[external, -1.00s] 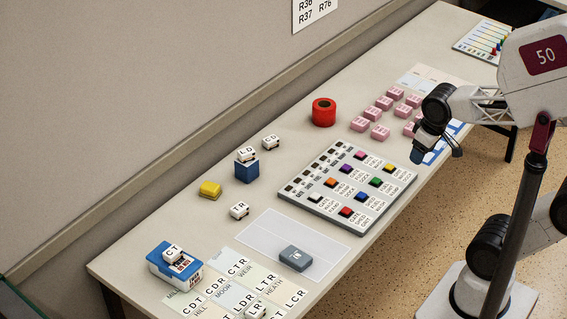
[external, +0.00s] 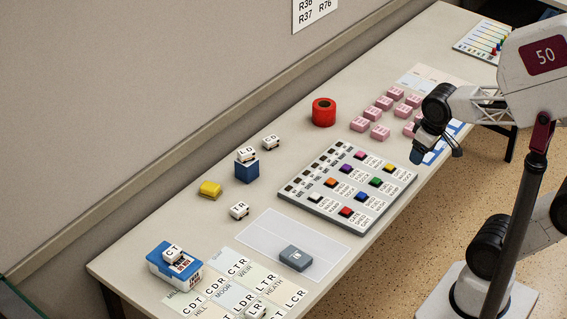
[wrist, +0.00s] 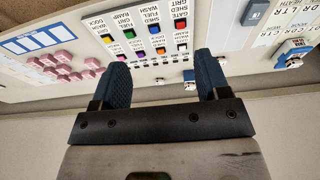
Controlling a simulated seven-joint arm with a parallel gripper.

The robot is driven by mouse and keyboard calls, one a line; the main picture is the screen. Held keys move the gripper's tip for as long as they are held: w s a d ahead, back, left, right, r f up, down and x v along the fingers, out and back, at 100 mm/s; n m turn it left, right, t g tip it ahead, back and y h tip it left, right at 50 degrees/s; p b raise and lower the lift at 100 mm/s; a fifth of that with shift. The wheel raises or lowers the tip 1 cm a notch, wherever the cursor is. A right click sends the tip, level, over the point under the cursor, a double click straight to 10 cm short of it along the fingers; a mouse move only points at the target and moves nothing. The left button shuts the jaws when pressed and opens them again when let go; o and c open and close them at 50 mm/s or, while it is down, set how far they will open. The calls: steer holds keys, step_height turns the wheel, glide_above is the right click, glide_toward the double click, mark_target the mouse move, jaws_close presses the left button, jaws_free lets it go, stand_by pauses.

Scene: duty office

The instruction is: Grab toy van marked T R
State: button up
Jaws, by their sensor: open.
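A small white toy van (external: 239,211) stands on the table left of the button panel. An R shows on its top; the mark before it is too small to read surely. Other white vans are one marked LD (external: 247,155) on a blue block (external: 246,172), one marked CD (external: 271,142), one with a T (external: 172,254) on a blue-and-white box, and one with an R (external: 255,311) among the cards. My gripper (external: 436,151) is open and empty, above the table's right side near the pink blocks, well away from the vans. Its two blue fingers (wrist: 161,72) show apart in the wrist view.
The table left of the panel has bare room.

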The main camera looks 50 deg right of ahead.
steer(key=w+a+f+m+g+y, duration=0.1)
steer(key=w+a+f+m+y, duration=0.25)
steer(key=w, duration=0.55)
steer(key=w+a+f+m+g+y, duration=0.1)
steer(key=w+a+f+m+y, duration=0.2)
steer(key=w, duration=0.6)
steer(key=w+a+f+m+g+y, duration=0.2)
steer(key=w+a+m, duration=0.15)
steer(key=w, duration=0.45)
steer(key=m+t+y, duration=0.3)
steer(key=m+y, duration=0.2)
steer(key=m, duration=0.4)
glide_toward(240, 206)
steer(key=x, duration=0.2)
steer(key=shift+a+f, duration=0.2)
steer(key=shift+a, duration=0.05)
steer(key=shift+a, duration=0.1)
steer(key=shift+x, duration=1.2)
steer(key=shift+a, duration=0.1)
steer(key=shift+x, duration=2.55)
